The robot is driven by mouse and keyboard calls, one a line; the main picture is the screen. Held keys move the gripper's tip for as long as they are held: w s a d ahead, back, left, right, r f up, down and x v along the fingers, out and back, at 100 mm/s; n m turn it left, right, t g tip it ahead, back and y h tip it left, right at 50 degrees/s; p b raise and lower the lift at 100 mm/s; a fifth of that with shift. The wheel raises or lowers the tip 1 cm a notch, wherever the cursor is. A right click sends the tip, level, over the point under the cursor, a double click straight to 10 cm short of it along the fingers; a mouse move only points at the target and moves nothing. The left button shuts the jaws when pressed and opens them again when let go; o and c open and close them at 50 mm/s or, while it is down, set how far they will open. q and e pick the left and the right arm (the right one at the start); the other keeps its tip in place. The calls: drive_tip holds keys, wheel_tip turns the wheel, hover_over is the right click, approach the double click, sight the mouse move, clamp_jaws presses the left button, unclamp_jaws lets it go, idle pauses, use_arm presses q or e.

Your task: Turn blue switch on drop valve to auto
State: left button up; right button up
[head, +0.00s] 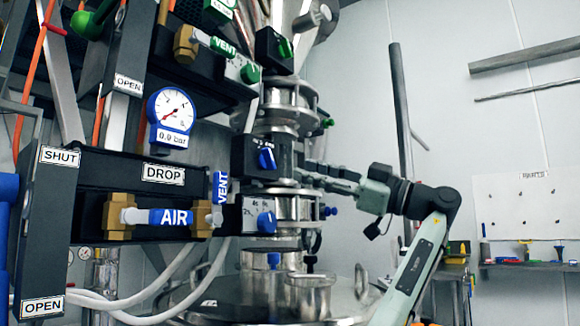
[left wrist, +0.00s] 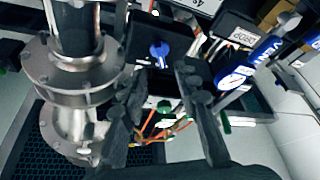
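A blue switch (head: 266,158) sits on a black box on the central steel pipe, pointing up and slightly left in the head view. A second blue switch (head: 266,223) sits on a pale-faced box (head: 250,215) below it. The label DROP (head: 164,174) is on the black panel to the left. I cannot read the position marks at either switch. My left gripper (head: 304,172) is just right of the pipe, near the upper switch's height. In the left wrist view its fingers (left wrist: 160,80) are apart and empty, with a blue switch (left wrist: 160,53) beyond the gap. My right gripper is not in view.
A blue gauge (head: 171,117) and a blue AIR handle (head: 171,217) are on the left panel. Flanged steel pipe (left wrist: 75,72) stands close beside my left gripper. White hoses hang below the panel.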

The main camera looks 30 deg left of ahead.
use_arm(q)
drive_tip(key=v, duration=0.4)
idle(0.5)
